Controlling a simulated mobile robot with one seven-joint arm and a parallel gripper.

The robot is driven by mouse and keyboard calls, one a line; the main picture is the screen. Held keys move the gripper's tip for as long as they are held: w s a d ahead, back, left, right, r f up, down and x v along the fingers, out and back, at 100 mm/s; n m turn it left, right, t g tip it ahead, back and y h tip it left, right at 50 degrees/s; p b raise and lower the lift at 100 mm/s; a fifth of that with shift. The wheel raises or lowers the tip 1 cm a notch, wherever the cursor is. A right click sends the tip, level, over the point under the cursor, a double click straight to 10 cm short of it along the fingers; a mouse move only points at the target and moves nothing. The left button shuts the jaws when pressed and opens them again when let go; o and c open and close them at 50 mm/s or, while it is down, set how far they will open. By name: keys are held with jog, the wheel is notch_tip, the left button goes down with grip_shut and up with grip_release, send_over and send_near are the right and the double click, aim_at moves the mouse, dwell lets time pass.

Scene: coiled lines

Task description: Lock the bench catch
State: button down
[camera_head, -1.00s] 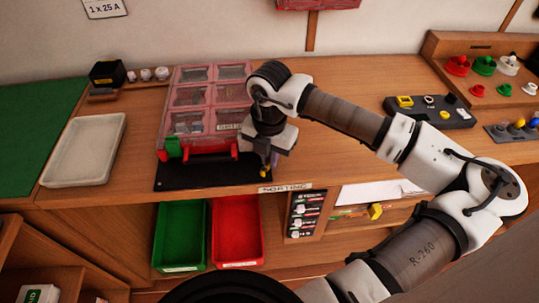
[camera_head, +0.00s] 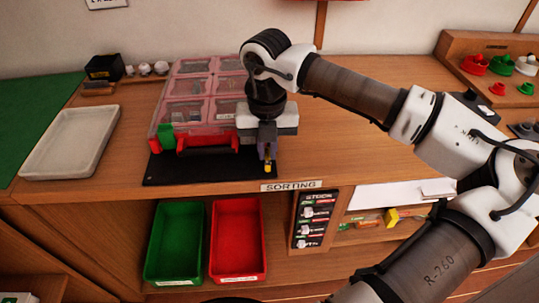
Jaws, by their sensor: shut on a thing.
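My gripper (camera_head: 267,155) points down at the right front corner of a case (camera_head: 185,110) with a clear pinkish lid. Its fingers are shut on a small yellow-tipped piece (camera_head: 268,168), low over the black mat's right end. The fingers hide most of this piece, so I cannot tell its shape or whether it is the bench catch. The case has a green latch (camera_head: 166,135) at its front left and a red handle (camera_head: 208,147) along the front. Its right front corner is hidden behind my gripper.
The black mat (camera_head: 165,172) lies under the case's front at the bench edge. A pale tray (camera_head: 42,168) stands to the left. Green (camera_head: 160,278) and red (camera_head: 222,272) bins sit below the bench top.

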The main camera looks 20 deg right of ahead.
aim_at(266, 153)
jog(key=shift+a+r+n, duration=0.1)
jog(key=shift+n, duration=0.3)
jog(key=c, duration=1.8)
grip_release()
jog(key=shift+o, duration=0.2)
notch_tip(266, 153, up, 14)
jog(key=b, duration=0.1)
